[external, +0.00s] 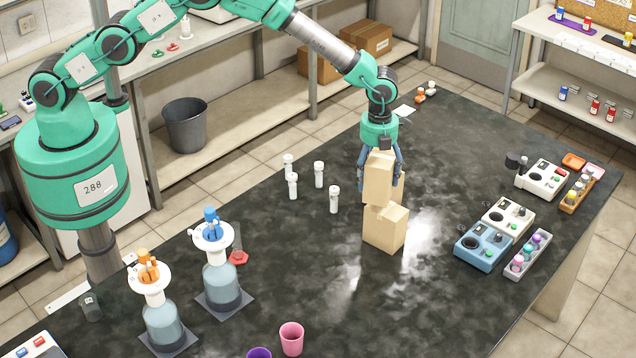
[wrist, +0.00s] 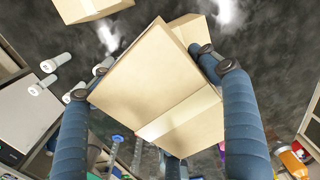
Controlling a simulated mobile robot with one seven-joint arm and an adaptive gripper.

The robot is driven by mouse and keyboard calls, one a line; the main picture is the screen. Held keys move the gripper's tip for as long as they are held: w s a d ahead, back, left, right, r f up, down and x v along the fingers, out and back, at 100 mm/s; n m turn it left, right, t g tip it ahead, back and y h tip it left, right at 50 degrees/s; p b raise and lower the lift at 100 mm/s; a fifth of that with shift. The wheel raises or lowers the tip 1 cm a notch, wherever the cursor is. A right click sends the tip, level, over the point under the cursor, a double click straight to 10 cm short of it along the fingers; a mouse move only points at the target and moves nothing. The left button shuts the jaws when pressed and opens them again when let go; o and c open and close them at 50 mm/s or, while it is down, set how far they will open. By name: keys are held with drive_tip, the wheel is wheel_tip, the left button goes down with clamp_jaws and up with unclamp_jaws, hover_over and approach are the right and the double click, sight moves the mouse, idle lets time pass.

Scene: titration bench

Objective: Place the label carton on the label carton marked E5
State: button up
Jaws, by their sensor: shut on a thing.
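My gripper (external: 381,176) is shut on a tan label carton (external: 377,180), with one blue finger on each side. In the wrist view the held carton (wrist: 160,85) fills the middle between the fingertips, slightly turned, with a pale tape strip across it. In the external view a second tan carton (external: 385,230) stands on the bench, just below and in front of the held one; I cannot tell whether they touch. A third carton (external: 399,190) is mostly hidden behind the held one. Two cartons also show in the wrist view, at top left (wrist: 88,8) and behind the held one (wrist: 190,30). No E5 marking is legible.
Several white capped vials (external: 319,174) stand left of the cartons. Blue (external: 484,245) and white (external: 507,216) instruments stand to the right.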

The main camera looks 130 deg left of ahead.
sight(377, 155)
idle(0.3)
drive_tip(key=shift+f+p, duration=0.5)
drive_tip(key=shift+f, duration=1.2)
drive_tip(key=shift+f, duration=0.15)
drive_tip(key=o, duration=1.3)
wheel_tip(377, 155, up, 12)
drive_tip(key=shift+r+b, duration=0.15)
drive_tip(key=shift+b, duration=1)
